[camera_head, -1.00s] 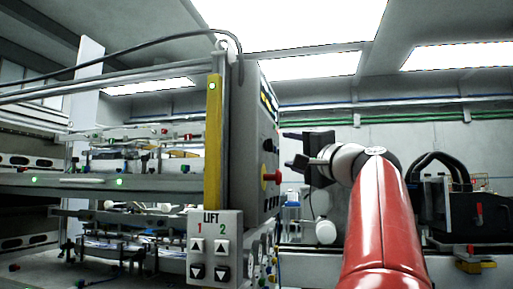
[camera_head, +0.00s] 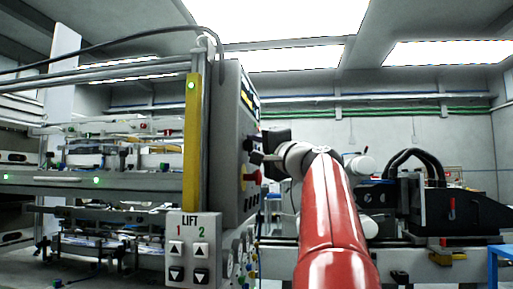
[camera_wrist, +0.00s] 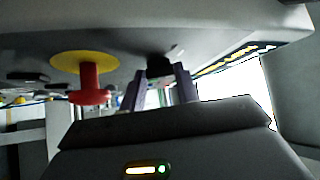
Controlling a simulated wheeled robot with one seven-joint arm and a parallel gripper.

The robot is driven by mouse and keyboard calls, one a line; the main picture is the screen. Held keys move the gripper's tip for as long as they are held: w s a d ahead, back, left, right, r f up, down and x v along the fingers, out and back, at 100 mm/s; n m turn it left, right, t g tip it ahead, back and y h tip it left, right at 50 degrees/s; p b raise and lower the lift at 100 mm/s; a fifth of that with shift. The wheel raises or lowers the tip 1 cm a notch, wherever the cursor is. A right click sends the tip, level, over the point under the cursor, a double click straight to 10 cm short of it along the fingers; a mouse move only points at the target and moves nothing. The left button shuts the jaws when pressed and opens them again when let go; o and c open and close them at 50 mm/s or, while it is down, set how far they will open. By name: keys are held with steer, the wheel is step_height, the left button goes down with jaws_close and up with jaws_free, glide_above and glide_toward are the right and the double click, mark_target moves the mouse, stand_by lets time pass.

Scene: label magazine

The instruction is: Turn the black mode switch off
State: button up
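A grey machine panel carries a black knob (camera_wrist: 160,66), which looks like the mode switch. It shows in the wrist view just beyond and between my fingertips. In the head view a dark knob (camera_head: 248,143) sits on the panel's side, above the red button. My gripper (camera_wrist: 161,78) is open, with its two fingers apart on either side of the black knob. I cannot tell whether they touch it. In the head view my gripper (camera_head: 258,158) is close to the panel. The switch's setting cannot be read.
A red mushroom button (camera_wrist: 90,96) on a yellow disc stands out from the panel, close left of my fingers in the wrist view. A LIFT button box (camera_head: 193,250) hangs at the machine's front corner. Black equipment (camera_head: 450,205) stands at the right.

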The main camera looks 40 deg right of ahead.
steer(key=shift+c, duration=1.2)
steer(key=shift+f, duration=0.1)
steer(key=shift+f+b, duration=0.1)
steer(key=shift+b, duration=0.25)
steer(key=b, duration=0.1)
steer(key=n+t+b, duration=0.1)
steer(key=b, duration=0.1)
steer(key=shift+w+f+n+y, duration=0.1)
steer(key=shift+f+n+y, duration=0.2)
steer(key=shift+f+y, duration=0.1)
steer(key=n+b, duration=0.1)
steer(key=t+b, duration=0.1)
steer(key=b, duration=0.1)
steer(key=shift+d+f+n+y, duration=0.15)
steer(key=shift+n+y, duration=0.25)
steer(key=n+y+b, duration=0.1)
steer(key=n, duration=0.1)
steer(key=n+t+y+b, duration=0.1)
steer(key=y, duration=0.1)
steer(key=shift+w+d+n, duration=0.15)
steer(key=shift+n, duration=0.25)
steer(key=shift+r+n+t+y, duration=0.15)
steer(key=shift+n+y, duration=0.8)
steer(key=shift+n, duration=0.2)
steer(key=shift+r+n+t+y, duration=0.1)
steer(key=shift+n+t+y, duration=0.05)
steer(key=shift+n+y, duration=1.5)
steer(key=shift+n, duration=0.3)
